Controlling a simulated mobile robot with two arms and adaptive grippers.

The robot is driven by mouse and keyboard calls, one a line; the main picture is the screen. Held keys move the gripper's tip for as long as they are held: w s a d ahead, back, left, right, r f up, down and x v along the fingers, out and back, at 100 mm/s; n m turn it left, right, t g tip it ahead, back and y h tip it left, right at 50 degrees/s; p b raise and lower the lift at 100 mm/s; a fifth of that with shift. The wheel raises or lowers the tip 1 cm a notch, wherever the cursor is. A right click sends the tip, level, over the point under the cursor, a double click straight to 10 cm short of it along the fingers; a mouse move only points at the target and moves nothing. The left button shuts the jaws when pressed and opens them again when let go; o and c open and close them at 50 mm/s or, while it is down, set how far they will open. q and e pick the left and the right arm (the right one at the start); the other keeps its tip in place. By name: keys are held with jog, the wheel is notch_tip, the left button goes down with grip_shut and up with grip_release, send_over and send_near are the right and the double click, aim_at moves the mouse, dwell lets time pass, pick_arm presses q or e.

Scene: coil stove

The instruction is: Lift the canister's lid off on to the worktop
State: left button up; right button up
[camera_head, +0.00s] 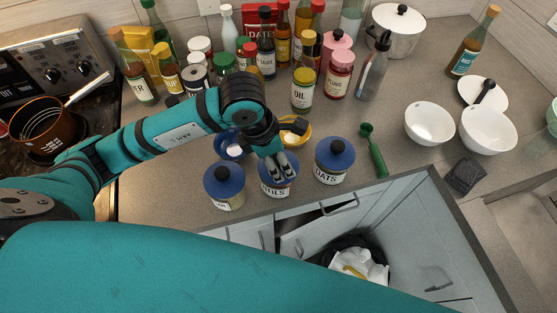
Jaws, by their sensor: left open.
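Three canisters with blue lids and black knobs stand in a row near the worktop's front edge. The left canister (226,203) has its lid (223,180) on. The right one, marked OATS (331,177), also has its lid (335,158) on. The middle canister, its label ending in "TILS" (275,189), stands under my left gripper (284,170). Its blue lid shows around the fingers, but its knob is hidden. My left gripper is open and points down at this lid; I cannot tell whether it touches. My right gripper is not in view.
A blue cup (232,146) and a yellow bowl (297,128) stand behind the canisters. A green utensil (374,151) lies right of OATS. Bottles and jars crowd the back; white bowls (430,122) stand right. Bare worktop (160,180) shows at left. An open drawer (360,250) is below.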

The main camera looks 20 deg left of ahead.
pick_arm(q)
jog(key=shift+c, duration=0.3)
grip_shut()
